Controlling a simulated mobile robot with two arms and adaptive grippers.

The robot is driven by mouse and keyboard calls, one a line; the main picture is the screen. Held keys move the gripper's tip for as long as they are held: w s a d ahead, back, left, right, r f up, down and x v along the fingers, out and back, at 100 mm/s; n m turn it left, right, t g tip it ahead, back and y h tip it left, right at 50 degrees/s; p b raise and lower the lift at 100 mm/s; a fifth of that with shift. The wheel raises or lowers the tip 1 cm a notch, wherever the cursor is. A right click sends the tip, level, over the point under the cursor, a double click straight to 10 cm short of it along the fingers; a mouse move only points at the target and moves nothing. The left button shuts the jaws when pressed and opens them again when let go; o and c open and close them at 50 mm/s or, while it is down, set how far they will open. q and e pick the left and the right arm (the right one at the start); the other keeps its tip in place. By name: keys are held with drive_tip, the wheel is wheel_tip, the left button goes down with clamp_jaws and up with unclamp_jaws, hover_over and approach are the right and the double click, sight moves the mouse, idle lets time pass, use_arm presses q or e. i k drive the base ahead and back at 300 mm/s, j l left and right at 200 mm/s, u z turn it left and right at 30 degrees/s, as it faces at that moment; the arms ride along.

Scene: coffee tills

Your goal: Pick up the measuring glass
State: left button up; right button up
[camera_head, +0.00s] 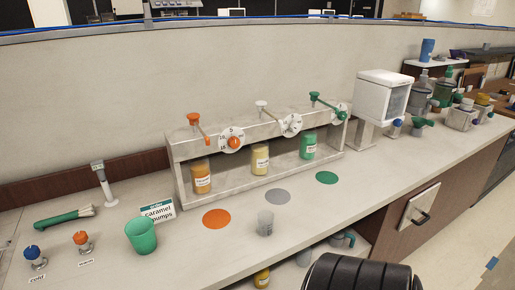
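A small, clear greyish cup, which looks like the measuring glass (265,224), stands upright on the counter (330,217). It is near the front edge, just in front of the grey disc (277,196) and right of the orange disc (216,218). It looks empty. Nothing is touching it. A black ribbed part of my own body shows at the bottom edge, right of the glass and nearer to me. I see no fingertips of either gripper.
A metal rack (255,187) with three bottles and dials stands behind the discs. A green cup (141,236), a caramel sign (157,210), a brush (66,217) and blue and orange taps are at left. A white dispenser (381,97) is at right. The counter around the glass is clear.

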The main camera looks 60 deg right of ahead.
sight(266, 218)
drive_tip(key=i+l+z, duration=0.15)
drive_tip(key=z, duration=1.9)
